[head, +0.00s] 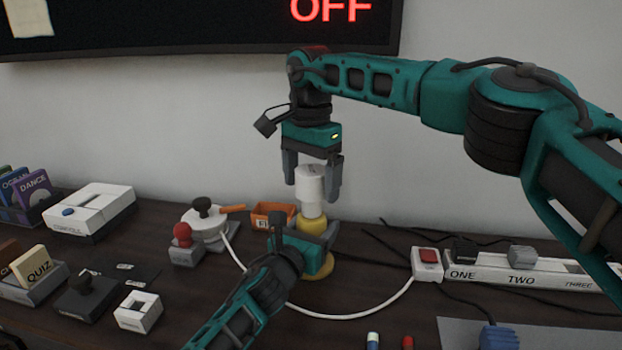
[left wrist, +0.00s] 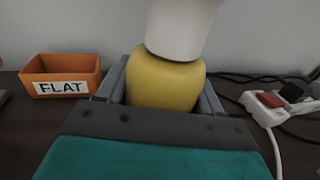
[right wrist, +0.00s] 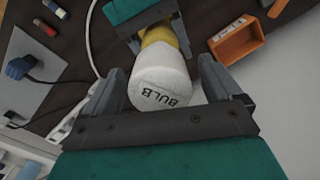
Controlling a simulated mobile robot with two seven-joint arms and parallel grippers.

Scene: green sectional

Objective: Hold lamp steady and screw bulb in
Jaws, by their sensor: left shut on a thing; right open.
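The yellow lamp (head: 320,276) stands on the dark table, and its yellow body fills the middle of the left wrist view (left wrist: 166,84). My left gripper (head: 314,234) is shut around the lamp from the front. The white bulb (head: 310,188) sits upright on top of the lamp; its label "BULB" shows in the right wrist view (right wrist: 160,88). My right gripper (head: 314,178) points down from above, open, with one finger on each side of the bulb. The joint between bulb and lamp is partly hidden, so I cannot tell how deep the bulb sits.
An orange "FLAT" bin (left wrist: 62,76) stands behind the lamp to the left. A power strip (head: 500,270) with a red switch (head: 428,256) lies to the right, its white cable (head: 372,311) looping in front of the lamp. A red-knobbed joystick (head: 184,246) stands left. A screen reads "OFF" (head: 330,11).

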